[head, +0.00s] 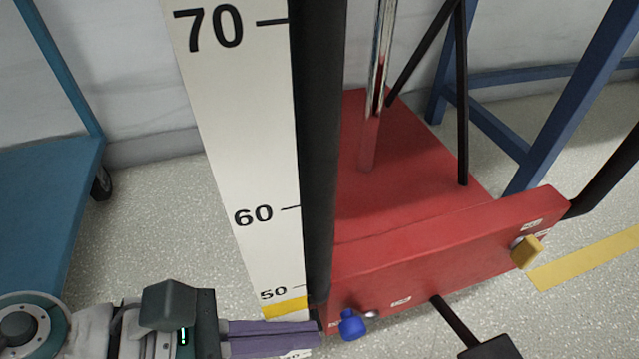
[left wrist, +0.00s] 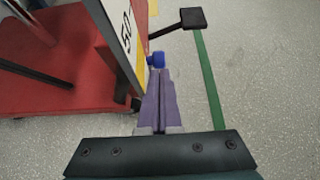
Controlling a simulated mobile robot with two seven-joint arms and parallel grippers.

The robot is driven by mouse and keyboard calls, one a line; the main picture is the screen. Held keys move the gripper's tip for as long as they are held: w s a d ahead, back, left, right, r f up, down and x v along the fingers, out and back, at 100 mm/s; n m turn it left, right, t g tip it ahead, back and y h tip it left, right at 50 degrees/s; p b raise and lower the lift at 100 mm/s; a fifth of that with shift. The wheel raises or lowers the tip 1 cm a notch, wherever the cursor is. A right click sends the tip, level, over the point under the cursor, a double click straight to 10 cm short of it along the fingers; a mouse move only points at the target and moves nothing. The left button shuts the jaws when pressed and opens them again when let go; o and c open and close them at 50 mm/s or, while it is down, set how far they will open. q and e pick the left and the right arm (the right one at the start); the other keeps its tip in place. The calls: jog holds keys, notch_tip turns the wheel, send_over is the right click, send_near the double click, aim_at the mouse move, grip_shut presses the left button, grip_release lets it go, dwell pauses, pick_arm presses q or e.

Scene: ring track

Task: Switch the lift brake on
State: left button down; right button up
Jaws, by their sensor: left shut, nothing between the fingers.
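The lift has a red base (head: 430,235) with a black mast (head: 318,130) and a white scale board (head: 235,130) marked 50, 60 and 70. A blue knob (head: 352,325) sits low on the base's front face, beside a small silver part. A yellow knob (head: 526,252) sits at the face's right end. Small labels there are unreadable, so I cannot tell which knob is the brake. My left gripper (head: 317,334) is shut and empty, its purple fingers pointing at the blue knob from the left. In the left wrist view the blue knob (left wrist: 158,59) is just beyond the fingertips; contact is unclear.
A black pedal (head: 490,347) on a rod sticks out from the base's front. A blue cart (head: 50,215) stands at left and a blue frame (head: 575,95) at back right. A yellow floor line (head: 590,258) and a green one (left wrist: 208,85) cross the clear speckled floor.

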pick_arm(q)
jog(key=p+v, duration=0.2)
jog(key=v, duration=0.4)
jog(key=shift+a, duration=0.15)
